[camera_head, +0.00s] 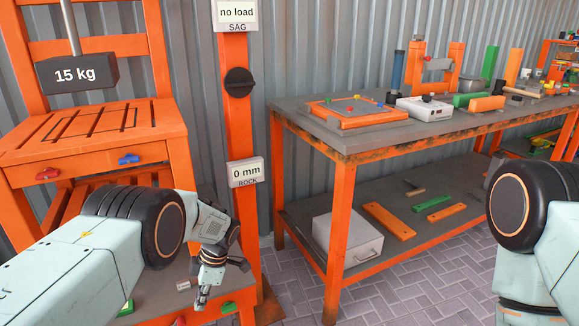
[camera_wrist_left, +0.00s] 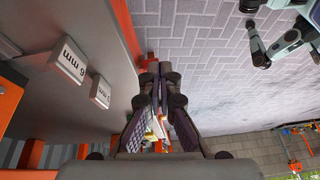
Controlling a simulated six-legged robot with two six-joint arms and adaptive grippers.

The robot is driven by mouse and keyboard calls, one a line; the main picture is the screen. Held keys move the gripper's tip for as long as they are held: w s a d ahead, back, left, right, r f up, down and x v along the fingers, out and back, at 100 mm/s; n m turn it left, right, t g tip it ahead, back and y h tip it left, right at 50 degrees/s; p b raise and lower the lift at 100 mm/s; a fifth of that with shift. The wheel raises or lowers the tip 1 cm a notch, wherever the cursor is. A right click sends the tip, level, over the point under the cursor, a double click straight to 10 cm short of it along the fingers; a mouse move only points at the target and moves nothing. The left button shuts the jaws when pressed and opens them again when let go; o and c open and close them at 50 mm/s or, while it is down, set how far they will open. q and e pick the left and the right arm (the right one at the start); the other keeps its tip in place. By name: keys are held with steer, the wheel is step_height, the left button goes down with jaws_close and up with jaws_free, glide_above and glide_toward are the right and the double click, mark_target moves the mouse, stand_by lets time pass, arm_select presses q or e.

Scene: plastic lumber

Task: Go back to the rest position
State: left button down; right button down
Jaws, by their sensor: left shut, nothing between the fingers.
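My left gripper (camera_head: 203,298) hangs low at the lower middle of the head view, its fingers pointing down in front of an orange-edged bench. In the left wrist view my left gripper (camera_wrist_left: 160,85) shows its two dark fingers together, with nothing held between them. My left arm comes in from the lower left of the head view. At the right edge only the upper part of my right arm shows; its gripper is out of the picture.
An orange-legged workbench (camera_head: 352,142) stands right, with a lower shelf holding a grey box (camera_head: 347,243). An orange post (camera_head: 235,125) and a 15 kg weight (camera_head: 77,73) on an orange frame stand left. The paved floor (camera_head: 400,285) is clear in front of the workbench.

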arm_select(q)
steer(key=s+d+f+m+h+p, duration=0.1)
steer(key=s+d+f+m+h, duration=0.15)
steer(key=s+m, duration=0.5)
steer(key=s+d+f+m+h+p, duration=0.15)
steer(key=s+f+m, duration=0.3)
steer(key=s, duration=0.65)
steer(key=s+r+m+t+p, duration=0.1)
steer(key=s+r+m, duration=0.4)
steer(key=s, duration=0.5)
steer(key=s+r+m+t+p, duration=0.1)
steer(key=s+r+m, duration=0.4)
steer(key=s, duration=0.5)
steer(key=shift+d+r+m+p, duration=0.2)
steer(key=shift+d+m+p, duration=0.1)
steer(key=shift+d, duration=0.1)
